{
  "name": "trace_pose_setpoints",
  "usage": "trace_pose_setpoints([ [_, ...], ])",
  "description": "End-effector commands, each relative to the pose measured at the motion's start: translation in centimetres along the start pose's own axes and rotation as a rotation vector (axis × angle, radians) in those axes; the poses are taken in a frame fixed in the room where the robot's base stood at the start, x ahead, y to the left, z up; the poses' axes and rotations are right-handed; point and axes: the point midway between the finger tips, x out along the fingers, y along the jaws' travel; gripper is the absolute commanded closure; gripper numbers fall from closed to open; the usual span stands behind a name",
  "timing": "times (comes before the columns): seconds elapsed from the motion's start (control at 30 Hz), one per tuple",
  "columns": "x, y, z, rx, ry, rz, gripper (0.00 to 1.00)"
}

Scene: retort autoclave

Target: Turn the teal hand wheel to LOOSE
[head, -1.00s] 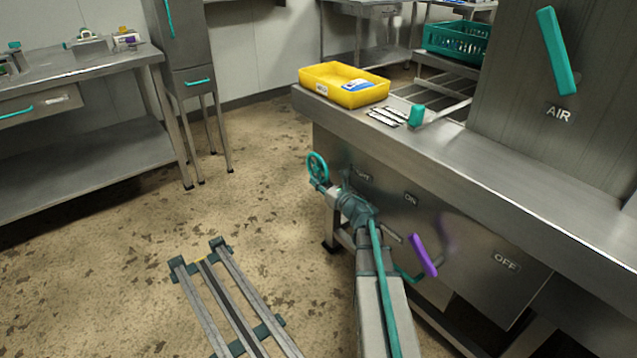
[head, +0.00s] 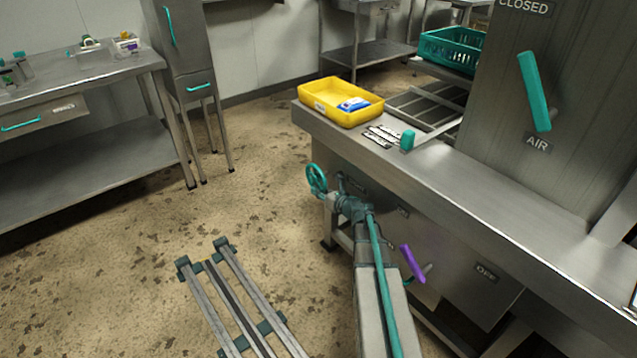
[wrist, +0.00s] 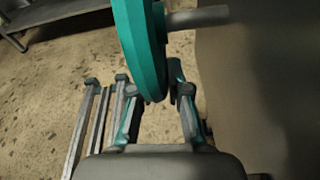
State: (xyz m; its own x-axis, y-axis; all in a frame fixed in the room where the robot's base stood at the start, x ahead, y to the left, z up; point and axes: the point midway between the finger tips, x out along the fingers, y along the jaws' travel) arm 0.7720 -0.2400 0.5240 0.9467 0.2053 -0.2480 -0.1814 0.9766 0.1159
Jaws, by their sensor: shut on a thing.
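The teal hand wheel (head: 316,180) is mounted at the left end of the steel bench's front panel in the head view. In the wrist view its teal rim (wrist: 139,45) comes down from the top, with a grey shaft (wrist: 198,17) running right. My gripper (wrist: 153,93) has one finger on each side of the low part of the rim and is shut on it. In the head view my gripper (head: 329,197) is small at the wheel's lower right. The LOOSE mark cannot be read, and a label behind my wrist is partly covered.
A purple handle (head: 412,263) stands out from the panel right of my arm, near the ON and OFF labels. A yellow tray (head: 338,103) and a teal knob (head: 407,140) are on the bench above. Floor left of the wheel is open up to a rail frame (head: 235,300).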

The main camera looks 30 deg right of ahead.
Motion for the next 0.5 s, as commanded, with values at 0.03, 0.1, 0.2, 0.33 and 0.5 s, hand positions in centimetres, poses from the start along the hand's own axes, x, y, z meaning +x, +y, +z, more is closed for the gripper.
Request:
trace_pose_setpoints([
  [0.03, -0.15, 0.04, 0.77, 0.002, 0.016, -0.001, 1.0],
  [0.1, -0.25, 0.04, 0.79, 0.002, 0.038, -0.004, 1.0],
  [0.2, -0.38, 0.05, 0.86, 0.003, 0.069, -0.007, 1.0],
  [0.33, -0.56, 0.07, 0.86, 0.003, 0.109, -0.011, 1.0],
  [0.5, -0.74, 0.05, 0.71, 0.003, 0.15, -0.017, 1.0],
])
